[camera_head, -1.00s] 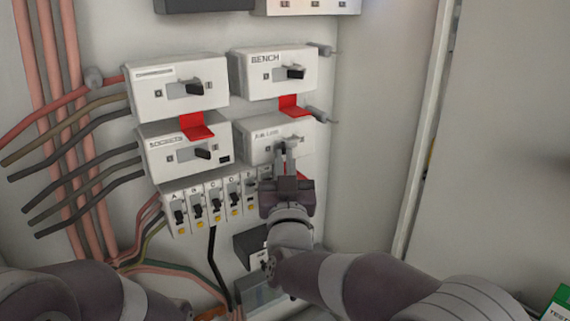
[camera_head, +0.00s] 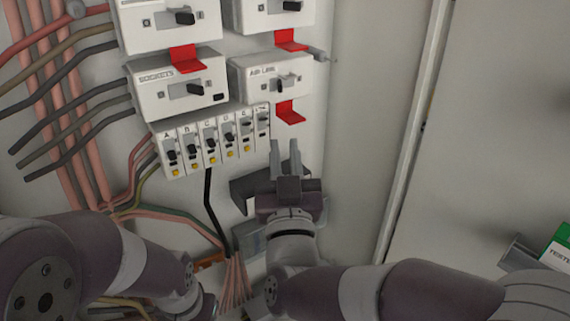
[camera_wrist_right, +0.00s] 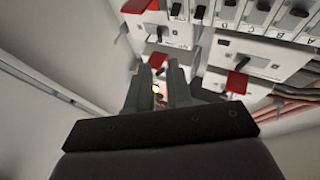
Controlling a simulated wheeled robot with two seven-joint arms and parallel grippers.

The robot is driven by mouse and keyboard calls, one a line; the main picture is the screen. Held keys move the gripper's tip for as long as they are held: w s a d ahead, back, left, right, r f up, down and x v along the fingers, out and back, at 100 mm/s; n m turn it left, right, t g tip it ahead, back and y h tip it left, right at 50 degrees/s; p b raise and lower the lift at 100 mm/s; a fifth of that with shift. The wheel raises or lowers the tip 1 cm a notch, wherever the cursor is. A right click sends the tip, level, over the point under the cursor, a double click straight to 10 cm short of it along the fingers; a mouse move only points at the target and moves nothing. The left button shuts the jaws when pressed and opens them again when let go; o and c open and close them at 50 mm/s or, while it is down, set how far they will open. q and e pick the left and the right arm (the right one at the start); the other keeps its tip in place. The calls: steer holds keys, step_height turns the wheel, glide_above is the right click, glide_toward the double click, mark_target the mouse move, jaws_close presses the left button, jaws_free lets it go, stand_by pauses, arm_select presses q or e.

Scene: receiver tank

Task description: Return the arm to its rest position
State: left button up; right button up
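My right gripper (camera_head: 285,158) is below the white AIR LINE switch box (camera_head: 272,82) in the head view, apart from its black knob (camera_head: 283,86). Its two fingers stand apart with nothing seen between them. The right wrist view also shows the right gripper (camera_wrist_right: 164,72) with a gap between the fingers. A red tab (camera_head: 290,112) hangs under the AIR LINE box. My left arm shows at the lower left of the head view, but its gripper is not visible.
A SOCKETS switch box (camera_head: 180,85) and a row of breakers (camera_head: 211,142) are left of the right gripper. A dark box (camera_head: 248,190) sits behind it. Pink cables (camera_head: 85,190) run down the left. The wall at right (camera_head: 370,110) is clear.

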steer(key=shift+s+f, duration=0.2)
steer(key=shift+s, duration=0.1)
steer(key=s+a+f+n+g+y, duration=0.1)
steer(key=a+f+n+g+y, duration=0.1)
steer(key=f+g, duration=0.4)
steer(key=s+a+f+n+g+y, duration=0.1)
steer(key=a+f+n+g+y, duration=0.2)
steer(key=f, duration=0.5)
steer(key=s+d+f+m+g+h+p, duration=0.1)
steer(key=s+d+f+g+h+p, duration=0.15)
steer(key=d+f+g, duration=0.35)
steer(key=s+d+f+m+g+h+p, duration=0.1)
steer(key=s+d+m+g+h, duration=0.1)
steer(key=d, duration=0.8)
steer(key=s+d+f+m+g+h+p, duration=0.2)
steer(key=s+d+m+g+h, duration=0.1)
steer(key=s+d, duration=0.4)
steer(key=d+g, duration=0.1)
steer(key=d, duration=0.2)
steer(key=shift+s, duration=0.15)
